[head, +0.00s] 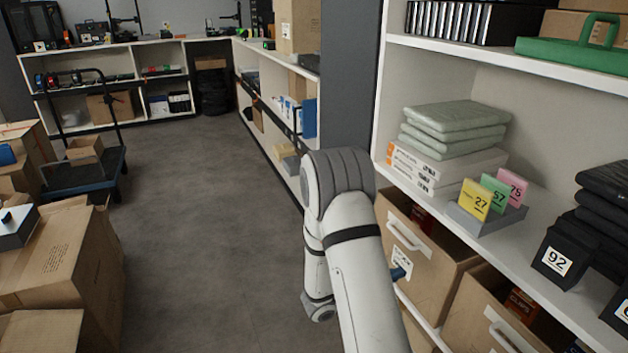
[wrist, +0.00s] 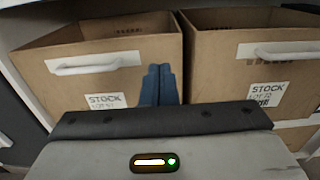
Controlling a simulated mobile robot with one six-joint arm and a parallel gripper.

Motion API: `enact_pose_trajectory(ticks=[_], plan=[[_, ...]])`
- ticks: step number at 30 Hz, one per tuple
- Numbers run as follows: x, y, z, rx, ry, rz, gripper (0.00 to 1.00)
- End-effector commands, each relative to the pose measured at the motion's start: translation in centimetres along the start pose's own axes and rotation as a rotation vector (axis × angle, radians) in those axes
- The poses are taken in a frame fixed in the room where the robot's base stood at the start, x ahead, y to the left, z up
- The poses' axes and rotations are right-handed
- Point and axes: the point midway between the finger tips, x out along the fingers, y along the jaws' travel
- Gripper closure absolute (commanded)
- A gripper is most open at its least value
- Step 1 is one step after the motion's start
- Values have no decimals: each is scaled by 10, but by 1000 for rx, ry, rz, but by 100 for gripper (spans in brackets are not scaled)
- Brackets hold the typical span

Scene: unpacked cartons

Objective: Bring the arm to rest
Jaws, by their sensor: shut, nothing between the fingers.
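My gripper (wrist: 158,85) shows in the wrist view as two blue fingers pressed together, shut and empty. It points toward the gap between two cardboard stock bins, a left bin (wrist: 140,72) and a right bin (wrist: 225,75), each with a white handle and a label. I cannot tell whether the fingers touch the bins. In the head view my white arm reaches down in front of the shelf unit, and a small blue part of my gripper (head: 398,273) shows beside the upper bin; the rest is hidden behind the arm.
The shelf (head: 540,250) on the right holds folded grey-green packs (head: 455,130), numbered cards (head: 488,197) and black boxes (head: 560,258). Cardboard cartons (head: 60,260) and a blue cart (head: 85,172) stand on the left. The grey floor (head: 210,230) between is clear.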

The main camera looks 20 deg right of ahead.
Motion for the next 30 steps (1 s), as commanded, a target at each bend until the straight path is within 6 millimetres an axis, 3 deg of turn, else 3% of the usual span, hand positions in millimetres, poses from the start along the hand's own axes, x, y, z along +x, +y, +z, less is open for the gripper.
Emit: enact_pose_trajectory(ticks=[2,5,12,14,21,30], plan=[[0,-2,7,9,4,-11,100],[0,-12,34,53,29,-63,100],[-17,-70,142,308,200,-349,100],[-27,-85,165,386,258,-424,100],[-78,-131,247,716,519,-697,100],[-160,-150,346,1150,915,-978,100]])
